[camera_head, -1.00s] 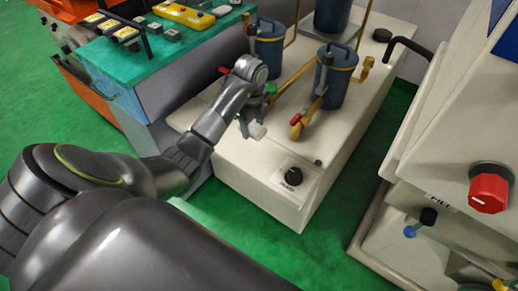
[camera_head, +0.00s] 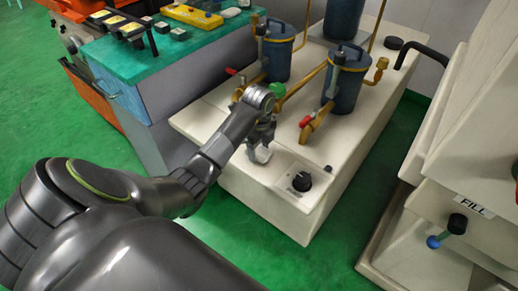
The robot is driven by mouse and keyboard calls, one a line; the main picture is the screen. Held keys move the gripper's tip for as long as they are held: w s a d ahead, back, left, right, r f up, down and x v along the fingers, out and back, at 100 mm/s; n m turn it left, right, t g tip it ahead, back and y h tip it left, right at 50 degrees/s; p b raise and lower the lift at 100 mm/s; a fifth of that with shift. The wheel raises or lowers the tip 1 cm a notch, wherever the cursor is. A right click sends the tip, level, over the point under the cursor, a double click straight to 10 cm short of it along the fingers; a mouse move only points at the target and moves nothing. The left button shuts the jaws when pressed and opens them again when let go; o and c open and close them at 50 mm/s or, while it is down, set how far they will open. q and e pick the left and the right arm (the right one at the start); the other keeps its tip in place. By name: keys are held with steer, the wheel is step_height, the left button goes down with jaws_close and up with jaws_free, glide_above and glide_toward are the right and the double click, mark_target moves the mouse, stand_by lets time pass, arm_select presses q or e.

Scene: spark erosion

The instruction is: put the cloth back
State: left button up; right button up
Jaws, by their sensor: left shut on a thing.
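My left gripper (camera_head: 262,143) reaches in over the cream-coloured unit and points down near its control knob. It is shut on a small whitish thing, which I take to be the cloth (camera_head: 262,154). The cloth is mostly hidden by the fingers, and I cannot tell whether it touches the unit's top. My right gripper is not in view.
The cream unit (camera_head: 240,196) carries a black knob (camera_head: 301,181), blue canisters (camera_head: 345,84), brass pipes and a red-handled valve (camera_head: 305,122). A green-topped bench (camera_head: 150,62) with small tools stands left. A cream machine labelled FILL (camera_head: 473,206) stands right. Green floor lies between.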

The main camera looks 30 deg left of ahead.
mark_target(259, 150)
arm_select(q)
steer(key=o, duration=0.9)
steer(key=shift+f, duration=0.1)
steer(key=shift+o, duration=0.2)
step_height(259, 150, up, 3)
steer(key=shift+f, duration=0.1)
step_height(259, 150, up, 3)
steer(key=shift+r+p, duration=0.1)
steer(key=shift+p, duration=1.1)
step_height(259, 150, up, 6)
steer(key=p, duration=0.6)
steer(key=shift+r, duration=0.25)
steer(key=shift+f, duration=0.1)
